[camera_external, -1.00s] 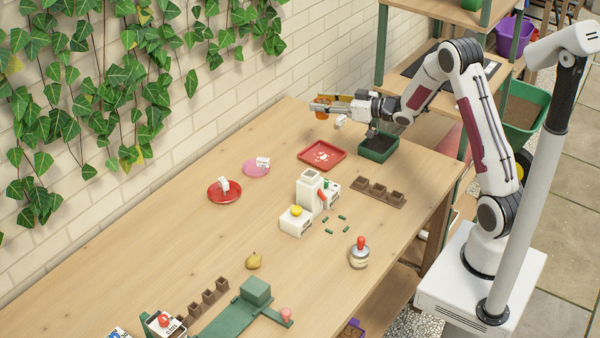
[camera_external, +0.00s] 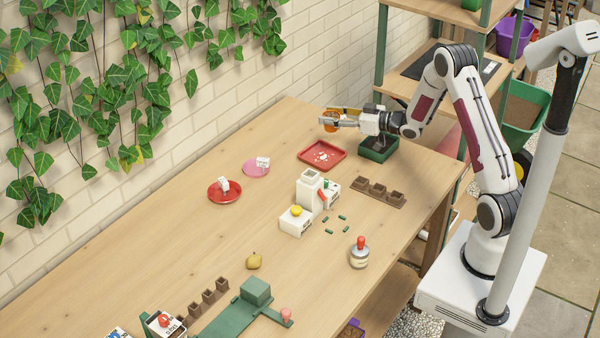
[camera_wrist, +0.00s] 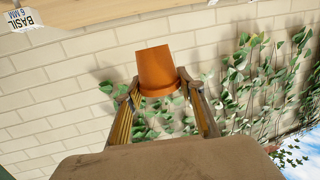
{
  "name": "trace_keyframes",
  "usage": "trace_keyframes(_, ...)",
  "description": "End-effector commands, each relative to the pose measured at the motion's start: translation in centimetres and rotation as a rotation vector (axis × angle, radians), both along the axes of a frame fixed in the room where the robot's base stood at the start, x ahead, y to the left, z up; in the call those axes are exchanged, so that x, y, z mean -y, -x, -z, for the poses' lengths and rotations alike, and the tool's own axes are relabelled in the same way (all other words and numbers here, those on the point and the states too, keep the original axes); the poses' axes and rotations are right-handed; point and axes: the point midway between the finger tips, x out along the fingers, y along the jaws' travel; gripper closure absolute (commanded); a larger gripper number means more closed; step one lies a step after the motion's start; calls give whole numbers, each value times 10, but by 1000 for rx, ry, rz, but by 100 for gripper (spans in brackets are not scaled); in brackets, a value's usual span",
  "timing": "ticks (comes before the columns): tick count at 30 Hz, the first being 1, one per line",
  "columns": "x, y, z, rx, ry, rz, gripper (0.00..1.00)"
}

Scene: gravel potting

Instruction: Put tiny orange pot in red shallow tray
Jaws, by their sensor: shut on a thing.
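The tiny orange pot (camera_wrist: 156,69) is held between the two fingertips of my gripper (camera_wrist: 160,92) in the wrist view. In the external view the orange pot (camera_external: 329,121) shows partly, at the end of my gripper (camera_external: 330,118), above the back of the table. The red shallow tray (camera_external: 311,161) lies flat on the table, below and slightly left of my gripper. The pot is apart from the tray.
A dark green box (camera_external: 378,155) stands right of the red tray, under my wrist. A round red saucer (camera_external: 211,197) and a pink saucer (camera_external: 250,171) lie to the left. A brown row of cells (camera_external: 379,193) and a white bottle-like container (camera_external: 309,190) stand in front. The brick wall is behind.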

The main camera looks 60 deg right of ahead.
Motion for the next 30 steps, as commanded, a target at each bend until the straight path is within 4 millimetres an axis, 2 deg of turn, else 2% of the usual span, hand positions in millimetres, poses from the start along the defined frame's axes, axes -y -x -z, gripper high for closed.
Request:
trace_keyframes(11, 0, 0, 8, 0, -2, 0, 85)
trace_keyframes(24, 0, 0, 55, -1, -2, 0, 85)
trace_keyframes(30, 0, 0, 62, 1, 1, 0, 85)
